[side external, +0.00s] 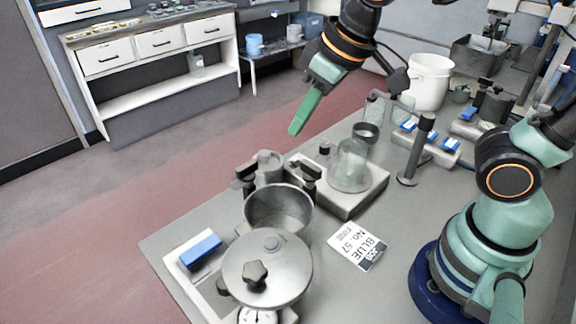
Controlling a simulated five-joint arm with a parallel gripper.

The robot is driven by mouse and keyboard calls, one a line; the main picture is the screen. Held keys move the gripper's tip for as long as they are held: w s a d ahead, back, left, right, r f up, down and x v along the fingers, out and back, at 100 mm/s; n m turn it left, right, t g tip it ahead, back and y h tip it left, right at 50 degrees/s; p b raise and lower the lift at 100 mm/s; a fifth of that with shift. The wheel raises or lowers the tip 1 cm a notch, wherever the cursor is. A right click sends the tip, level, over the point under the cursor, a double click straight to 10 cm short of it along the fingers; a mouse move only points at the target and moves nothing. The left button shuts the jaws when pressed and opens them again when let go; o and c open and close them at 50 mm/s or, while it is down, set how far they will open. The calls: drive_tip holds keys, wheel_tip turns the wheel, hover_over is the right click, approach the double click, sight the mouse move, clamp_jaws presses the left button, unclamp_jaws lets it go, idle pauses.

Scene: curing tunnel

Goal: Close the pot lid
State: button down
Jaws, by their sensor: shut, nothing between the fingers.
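The pot (278,208) is a grey metal vessel near the table's front left edge, and its open mouth shows. The round grey lid (290,262) with a dark star-shaped knob lies in front of the pot, overlapping its near side in the picture. Whether the lid rests on something or is joined to the pot, I cannot tell. My gripper (297,127) has green fingers, shut and empty. It hangs in the air above and behind the pot, well apart from the lid, pointing down and left.
Dark clamps (247,177) stand just behind the pot. A glass jar (349,166) sits on a grey box to the right. A blue block (200,250) lies left of the lid. A printed card (357,246) lies on clear tabletop at right. A white bucket (429,82) stands farther back.

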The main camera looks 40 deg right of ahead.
drive_tip(key=s+a+n+g, duration=0.1)
drive_tip(key=a+n, duration=0.2)
drive_tip(key=a, duration=0.7)
drive_tip(key=n+g+y, duration=0.1)
drive_tip(key=n, duration=0.1)
hover_over(229, 283)
wheel_tip(229, 283, down, 3)
drive_tip(key=shift+s+d+f, duration=0.15)
drive_tip(key=shift+d+f, duration=0.05)
drive_tip(key=shift+f, duration=1.25)
drive_tip(key=shift+s+d+f, duration=0.2)
drive_tip(key=shift+f, duration=1.3)
drive_tip(key=shift+s+d+f, duration=0.15)
drive_tip(key=shift+d+f, duration=0.05)
drive_tip(key=shift+f, duration=1.25)
